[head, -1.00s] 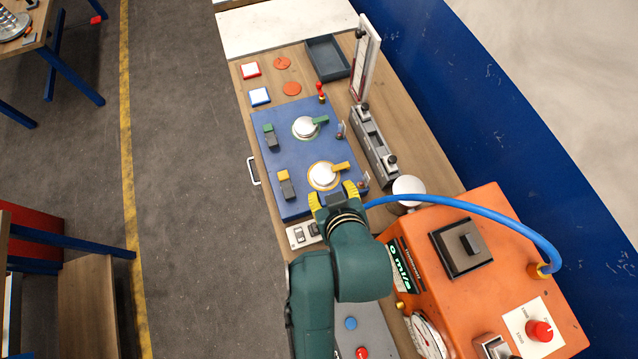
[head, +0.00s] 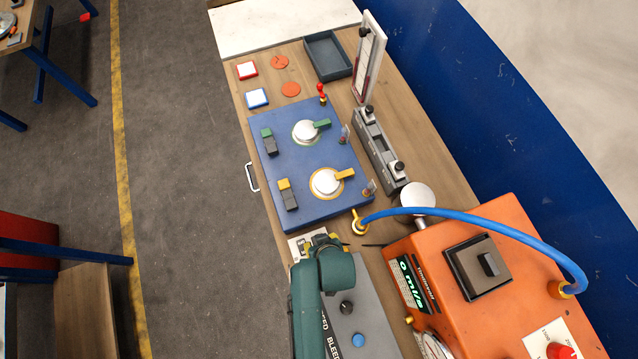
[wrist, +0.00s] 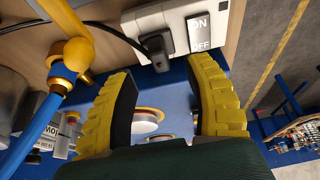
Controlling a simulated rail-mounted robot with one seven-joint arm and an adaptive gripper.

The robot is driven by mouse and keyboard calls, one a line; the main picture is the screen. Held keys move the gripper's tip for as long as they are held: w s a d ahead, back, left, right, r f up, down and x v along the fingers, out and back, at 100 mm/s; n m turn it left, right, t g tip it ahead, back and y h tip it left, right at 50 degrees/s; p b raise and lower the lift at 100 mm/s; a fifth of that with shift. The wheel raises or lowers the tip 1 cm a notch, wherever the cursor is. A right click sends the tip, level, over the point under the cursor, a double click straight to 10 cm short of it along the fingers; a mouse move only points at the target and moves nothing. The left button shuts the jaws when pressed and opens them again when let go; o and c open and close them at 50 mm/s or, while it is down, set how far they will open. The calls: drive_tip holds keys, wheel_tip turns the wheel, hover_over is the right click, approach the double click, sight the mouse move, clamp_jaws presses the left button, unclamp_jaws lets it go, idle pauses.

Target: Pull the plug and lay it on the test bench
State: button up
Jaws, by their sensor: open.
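A black plug (wrist: 156,48) with a black cable sits in a pale socket unit (wrist: 178,30) marked ON/OFF in the wrist view. My gripper (wrist: 162,78) is open and empty, its yellow fingers apart, with the plug beyond the gap between the tips. In the head view my gripper (head: 322,241) is over the socket unit (head: 300,246), at the near edge of the blue panel, and hides the plug. The wooden bench top (head: 430,160) carries the equipment.
A blue hose (head: 470,220) arches from the orange machine (head: 430,260) to a yellow fitting (head: 360,226) close to my gripper. The blue panel (head: 310,205) has two dials. A grey tray (head: 328,55) stands farther back. Bare wood shows along the right side.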

drive_tip(key=shift+x, duration=2.3)
clamp_jaws()
drive_tip(key=shift+r+p, duration=1.95)
